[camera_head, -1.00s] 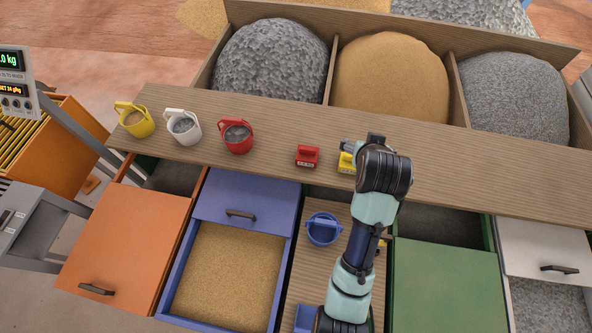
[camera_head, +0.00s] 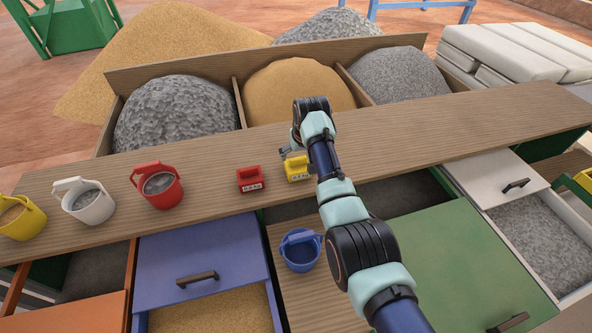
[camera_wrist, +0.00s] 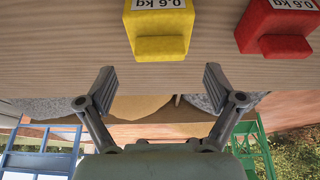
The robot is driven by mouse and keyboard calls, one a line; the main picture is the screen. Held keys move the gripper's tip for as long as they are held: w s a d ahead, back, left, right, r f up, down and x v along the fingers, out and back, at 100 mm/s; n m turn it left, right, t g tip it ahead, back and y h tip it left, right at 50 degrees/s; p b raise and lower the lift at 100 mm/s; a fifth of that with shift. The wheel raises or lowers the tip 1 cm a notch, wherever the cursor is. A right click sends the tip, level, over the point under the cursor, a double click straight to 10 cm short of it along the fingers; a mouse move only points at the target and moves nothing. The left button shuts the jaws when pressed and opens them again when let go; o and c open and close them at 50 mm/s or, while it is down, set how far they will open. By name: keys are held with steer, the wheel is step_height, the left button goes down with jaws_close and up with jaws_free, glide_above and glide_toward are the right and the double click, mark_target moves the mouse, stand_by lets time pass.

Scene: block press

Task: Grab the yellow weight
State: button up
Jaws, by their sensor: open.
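The yellow weight (camera_head: 298,168) stands on the wooden counter, just right of the red weight (camera_head: 250,180). In the wrist view the yellow weight (camera_wrist: 160,30) is at the top centre, labelled 0.6 kg. The red weight (camera_wrist: 281,27) is to its right there, with the same label. My gripper (camera_wrist: 158,84) is open and empty, its two fingers spread wide below the yellow weight in that view and apart from it. In the head view my gripper (camera_head: 285,152) is partly hidden by my wrist, close behind the yellow weight.
Red (camera_head: 158,187), white (camera_head: 85,202) and yellow (camera_head: 20,219) buckets stand on the counter to the left. A blue bucket (camera_head: 301,252) sits lower, in front of the counter. Open drawers lie along the front. Bins of gravel and sand (camera_head: 297,92) stand behind. The counter (camera_head: 420,125) is clear to the right.

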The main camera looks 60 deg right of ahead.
mark_target(298, 158)
steer(key=b+x, duration=0.2)
steer(key=x, duration=0.2)
steer(key=shift+f, duration=0.3)
steer(key=shift+r, duration=0.15)
jaws_close()
